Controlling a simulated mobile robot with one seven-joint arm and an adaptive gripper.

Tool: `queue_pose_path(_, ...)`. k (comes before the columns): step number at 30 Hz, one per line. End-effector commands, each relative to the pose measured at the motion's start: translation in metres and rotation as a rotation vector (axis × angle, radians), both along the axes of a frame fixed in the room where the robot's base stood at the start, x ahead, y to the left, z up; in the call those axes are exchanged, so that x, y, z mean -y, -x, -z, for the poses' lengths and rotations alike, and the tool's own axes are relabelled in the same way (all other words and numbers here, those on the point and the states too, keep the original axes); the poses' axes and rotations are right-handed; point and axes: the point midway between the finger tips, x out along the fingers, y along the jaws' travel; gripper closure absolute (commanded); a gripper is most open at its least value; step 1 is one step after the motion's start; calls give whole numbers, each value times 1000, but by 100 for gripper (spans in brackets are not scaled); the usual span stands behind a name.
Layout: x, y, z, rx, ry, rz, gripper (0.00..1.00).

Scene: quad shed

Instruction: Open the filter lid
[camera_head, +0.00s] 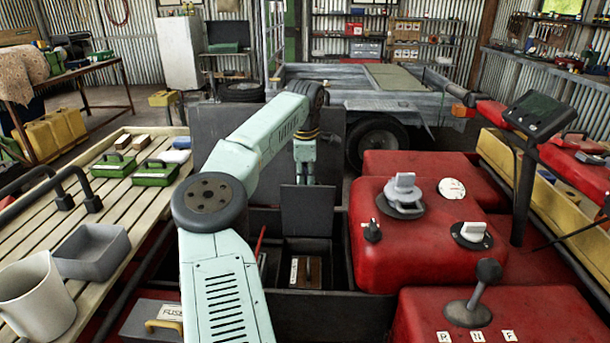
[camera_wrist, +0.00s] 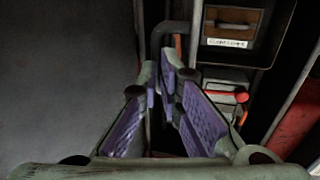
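The filter lid (camera_head: 308,211) is a dark grey plate standing upright at the far edge of a small open compartment (camera_head: 304,246). Inside the compartment lies a brown part (camera_head: 313,270) with a white label; both also show at the top right of the wrist view (camera_wrist: 235,22). A dark bent handle (camera_wrist: 171,29) sticks out on the side of the lid away from the head camera. My gripper (camera_head: 304,178) is just behind and above the lid. In the wrist view my gripper (camera_wrist: 160,72) has its fingers close together around the handle, with the contact partly hidden.
A larger grey panel (camera_head: 225,128) stands upright behind and left of the lid. Red tanks (camera_head: 400,235) with knobs stand close on the right. A slatted bench (camera_head: 125,205) with green boxes, a grey bin (camera_head: 92,250) and a mug (camera_head: 35,290) is on the left.

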Motion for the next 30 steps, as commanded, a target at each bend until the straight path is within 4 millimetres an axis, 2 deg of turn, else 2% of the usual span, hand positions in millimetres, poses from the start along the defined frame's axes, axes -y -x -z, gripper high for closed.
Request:
queue_pose_path(1,2,4,19,-32,1,4,86)
queue_pose_path(8,2,5,20,-33,1,5,71)
queue_pose_path(20,0,3,12,-22,1,2,71)
queue_pose_path(23,0,5,3,-21,0,1,71)
queue_pose_path(30,0,14,-44,-18,0,2,71)
